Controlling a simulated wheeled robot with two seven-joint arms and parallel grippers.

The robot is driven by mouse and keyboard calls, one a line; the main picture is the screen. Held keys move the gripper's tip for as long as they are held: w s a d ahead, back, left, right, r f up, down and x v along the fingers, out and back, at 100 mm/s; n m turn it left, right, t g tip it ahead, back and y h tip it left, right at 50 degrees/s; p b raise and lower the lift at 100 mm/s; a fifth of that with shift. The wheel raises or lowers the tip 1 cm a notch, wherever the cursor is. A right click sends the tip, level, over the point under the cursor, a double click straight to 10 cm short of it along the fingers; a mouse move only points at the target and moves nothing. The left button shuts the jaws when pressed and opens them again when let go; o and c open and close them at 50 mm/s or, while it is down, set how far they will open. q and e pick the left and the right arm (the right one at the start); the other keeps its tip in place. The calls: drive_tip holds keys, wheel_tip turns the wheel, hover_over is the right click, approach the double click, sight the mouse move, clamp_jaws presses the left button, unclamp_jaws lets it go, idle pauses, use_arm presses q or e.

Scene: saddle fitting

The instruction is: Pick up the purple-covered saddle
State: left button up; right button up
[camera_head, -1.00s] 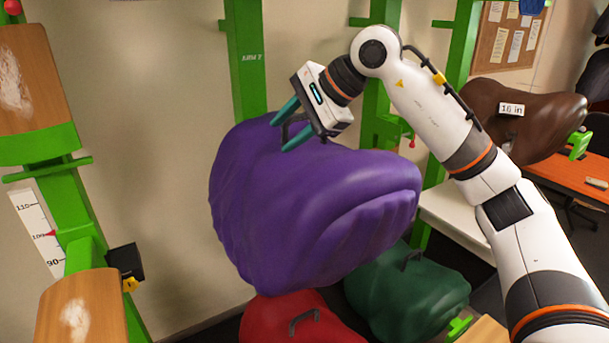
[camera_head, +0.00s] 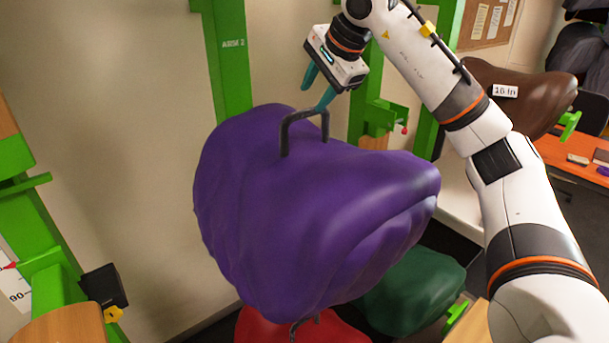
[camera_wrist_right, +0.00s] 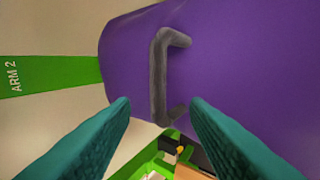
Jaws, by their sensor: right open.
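The purple-covered saddle (camera_head: 310,210) hangs large in the middle of the head view, with a dark handle (camera_head: 303,122) standing up on its top. My right gripper (camera_head: 316,97) is open and empty, just above and right of the handle. In the right wrist view the handle (camera_wrist_right: 160,75) stands on the purple cover (camera_wrist_right: 235,70), ahead of my open right gripper (camera_wrist_right: 160,103). It lies roughly centred between the two teal fingers, which do not visibly grip it. My left gripper is not in view.
A green saddle (camera_head: 415,290) and a red one (camera_head: 265,328) sit below the purple one. A brown saddle (camera_head: 490,95) is at the right. Green posts (camera_head: 231,70) stand behind, and an orange desk (camera_head: 570,155) is far right. Bare wall lies left of the saddle.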

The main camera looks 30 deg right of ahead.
sight(307, 109)
drive_tip(key=shift+x, duration=1.05)
drive_tip(key=shift+w+f+p, duration=0.2)
drive_tip(key=shift+f+p, duration=0.1)
drive_tip(key=p+x, duration=0.1)
drive_tip(key=x, duration=0.1)
drive_tip(key=p+x, duration=0.1)
drive_tip(key=x, duration=0.1)
drive_tip(key=shift+w+d, duration=0.25)
drive_tip(key=shift+d, duration=0.15)
drive_tip(key=shift+w+f, duration=0.25)
drive_tip(key=shift+f, duration=0.15)
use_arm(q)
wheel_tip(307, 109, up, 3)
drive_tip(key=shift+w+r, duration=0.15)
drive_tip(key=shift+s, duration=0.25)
use_arm(e)
clamp_jaws()
drive_tip(key=shift+r, duration=0.2)
